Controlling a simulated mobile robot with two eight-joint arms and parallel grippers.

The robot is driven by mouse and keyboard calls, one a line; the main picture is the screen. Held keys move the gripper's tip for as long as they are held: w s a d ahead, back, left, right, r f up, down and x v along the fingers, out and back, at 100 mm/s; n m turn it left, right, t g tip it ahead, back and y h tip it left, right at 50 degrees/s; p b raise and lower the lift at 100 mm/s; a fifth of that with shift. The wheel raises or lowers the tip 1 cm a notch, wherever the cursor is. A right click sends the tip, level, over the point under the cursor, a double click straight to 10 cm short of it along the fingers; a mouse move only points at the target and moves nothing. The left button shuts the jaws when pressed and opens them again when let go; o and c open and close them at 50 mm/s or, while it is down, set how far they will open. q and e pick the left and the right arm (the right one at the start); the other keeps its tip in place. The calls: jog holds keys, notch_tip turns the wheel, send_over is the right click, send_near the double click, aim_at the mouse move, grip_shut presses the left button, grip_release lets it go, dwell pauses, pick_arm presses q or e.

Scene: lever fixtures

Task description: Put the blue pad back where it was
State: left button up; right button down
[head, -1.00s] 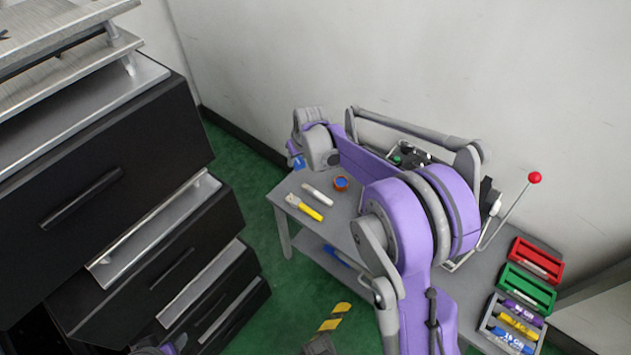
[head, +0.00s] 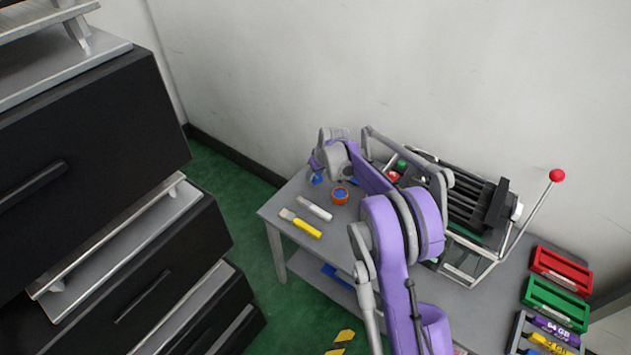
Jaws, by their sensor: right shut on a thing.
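A small blue pad (head: 318,179) shows at the far left end of the table, just under the jaws of my right gripper (head: 317,171). The gripper is shut on it. The gripper's own wrist hides part of the jaws, and I cannot tell whether the pad touches the tabletop. An orange ring with a blue centre (head: 340,195) sits on the table just right of and nearer than the pad. My left gripper is not in view.
A lever fixture (head: 478,207) with a red ball knob (head: 557,175) stands behind my right arm. White (head: 314,208) and yellow-handled (head: 301,224) tools lie on the table (head: 283,206). Red (head: 561,270) and green (head: 556,303) trays are at right. Black drawers (head: 100,240) stand at left.

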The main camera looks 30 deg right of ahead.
aim_at(317, 178)
jog(key=shift+f+b, duration=0.3)
jog(key=shift+f, duration=1.15)
jog(key=shift+f, duration=0.1)
jog(key=shift+f, duration=0.15)
jog(key=shift+c, duration=2.3)
grip_release()
